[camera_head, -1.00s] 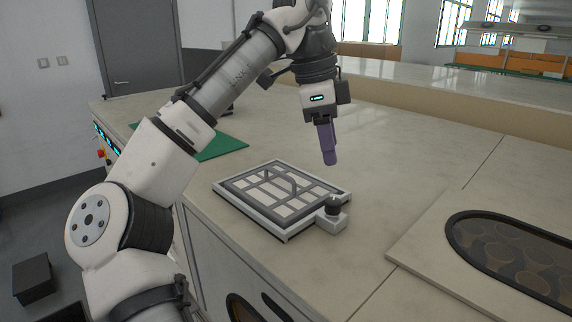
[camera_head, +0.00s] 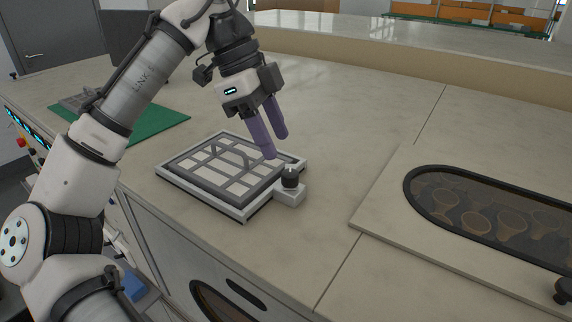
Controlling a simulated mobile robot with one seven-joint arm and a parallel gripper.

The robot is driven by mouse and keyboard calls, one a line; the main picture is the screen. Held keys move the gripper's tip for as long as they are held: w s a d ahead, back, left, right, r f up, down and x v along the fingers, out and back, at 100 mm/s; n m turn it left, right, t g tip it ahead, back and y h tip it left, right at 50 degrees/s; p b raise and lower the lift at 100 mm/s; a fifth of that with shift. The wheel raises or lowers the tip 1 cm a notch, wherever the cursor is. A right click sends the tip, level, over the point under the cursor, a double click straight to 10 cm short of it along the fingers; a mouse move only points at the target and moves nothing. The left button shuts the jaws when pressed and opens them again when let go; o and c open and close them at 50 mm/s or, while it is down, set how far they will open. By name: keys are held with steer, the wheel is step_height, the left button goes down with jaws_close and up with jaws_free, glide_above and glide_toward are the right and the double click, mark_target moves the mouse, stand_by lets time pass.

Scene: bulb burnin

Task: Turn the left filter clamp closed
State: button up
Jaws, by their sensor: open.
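A filter frame (camera_head: 183,184) with a pale border, a dark grid and an arched handle lies on the bench. My gripper (camera_head: 276,148) has purple fingers that point down, spread apart and empty. The fingertips are above and just behind the clamp, apart from it as far as I can tell. Whether the clamp is turned open or closed I cannot tell.
The bench between is clear.

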mark_target(290, 172)
steer(key=shift+p+x, duration=0.3)
steer(key=shift+x, duration=2.9)
steer(key=c, duration=1)
steer(key=n+t, duration=0.2)
steer(key=n, duration=0.3)
steer(key=shift+s+n, duration=0.1)
steer(key=shift+n, duration=0.2)
steer(key=n+t, duration=0.1)
steer(key=n, duration=0.1)
steer(key=n+t+y, duration=0.1)
steer(key=n, duration=0.2)
steer(key=shift+s+n, duration=0.1)
steer(key=shift+n, duration=0.2)
